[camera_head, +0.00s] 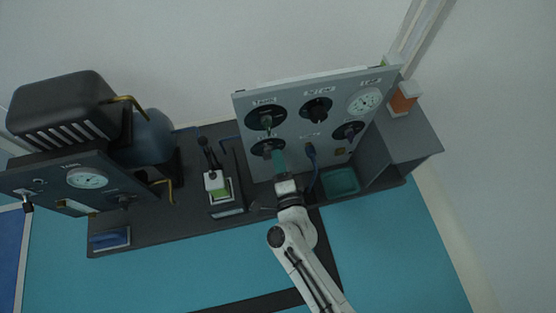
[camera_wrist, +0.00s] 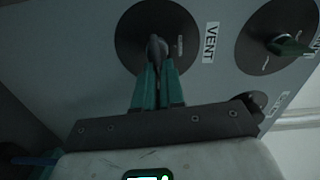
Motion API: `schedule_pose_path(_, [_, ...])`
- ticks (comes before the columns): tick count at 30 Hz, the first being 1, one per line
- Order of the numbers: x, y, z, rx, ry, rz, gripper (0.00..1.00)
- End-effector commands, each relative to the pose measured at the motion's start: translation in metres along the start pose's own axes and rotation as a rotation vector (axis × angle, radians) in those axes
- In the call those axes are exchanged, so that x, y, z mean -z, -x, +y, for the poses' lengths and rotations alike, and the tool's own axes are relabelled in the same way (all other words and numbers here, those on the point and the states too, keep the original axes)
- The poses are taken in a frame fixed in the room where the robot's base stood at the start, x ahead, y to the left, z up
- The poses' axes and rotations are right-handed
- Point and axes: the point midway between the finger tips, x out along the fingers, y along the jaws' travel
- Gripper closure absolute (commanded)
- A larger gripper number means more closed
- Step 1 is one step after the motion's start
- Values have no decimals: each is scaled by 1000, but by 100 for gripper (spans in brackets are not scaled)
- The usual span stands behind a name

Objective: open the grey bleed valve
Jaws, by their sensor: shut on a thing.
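The grey valve handle (camera_wrist: 156,45) sits on a round black dial plate (camera_wrist: 136,22) in the wrist view, with a label reading VENT beside the plate. My gripper (camera_wrist: 157,72) has its two teal fingers closed around the handle's near end. In the head view, my gripper (camera_head: 277,152) reaches the lower-left dial plate (camera_head: 262,147) of the upright grey panel (camera_head: 290,95). The fingers partly cover that dial there, and its handle is hard to make out. The small print on the plate is too blurred to read.
A green-handled valve (camera_wrist: 288,46) is close to the right in the wrist view. A teal tray (camera_head: 341,182) and an orange-labelled container (camera_head: 403,98) lie further right. A black-handled device (camera_head: 215,180) stands left.

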Motion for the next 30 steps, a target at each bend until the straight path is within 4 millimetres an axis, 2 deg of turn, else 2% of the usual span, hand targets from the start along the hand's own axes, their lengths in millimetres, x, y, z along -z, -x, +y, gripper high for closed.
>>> schedule_pose_path(9, [0, 0, 3, -2, -108, 1, 100])
schedule_pose_path(24, [1, 1, 4, -3, -126, 2, 100])
schedule_pose_path(25, [1, 1, 4, -3, -126, 2, 90])
schedule_pose_path(30, [0, 0, 3, -2, -125, 1, 74])
